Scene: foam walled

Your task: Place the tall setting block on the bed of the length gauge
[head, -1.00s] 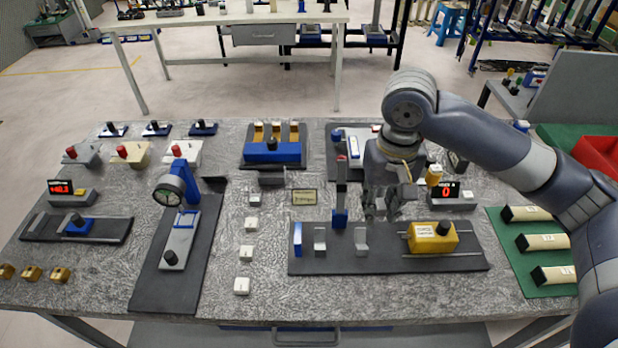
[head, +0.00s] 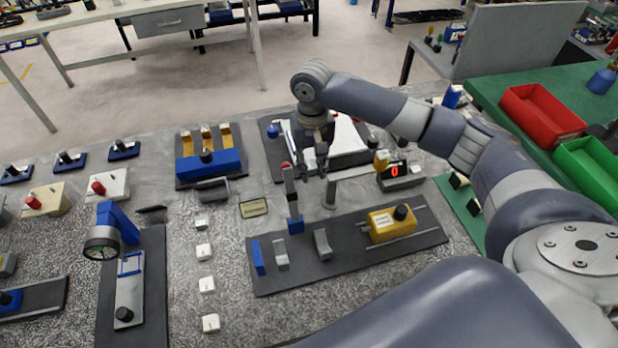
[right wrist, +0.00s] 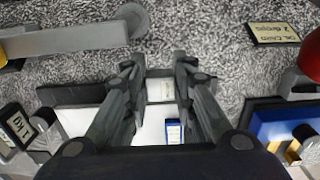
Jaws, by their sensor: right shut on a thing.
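My right gripper (head: 322,168) is at the back middle of the bench, above the mat with the white device. In the right wrist view its fingers (right wrist: 162,88) are closed on a small pale block (right wrist: 161,91). I take this for the tall setting block; its height cannot be judged from above, and in the head view it is too small to make out. No label says which fixture is the length gauge. One dark bed (head: 350,262) carries a blue end plate (head: 257,257), two grey supports and a yellow slide (head: 391,226). My left gripper is out of view.
A dial stand (head: 117,228) stands at left. Several small white blocks (head: 204,251) form a column on the bare bench. A blue-based post (head: 294,224) rises behind the dark bed. Red and green bins are at right.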

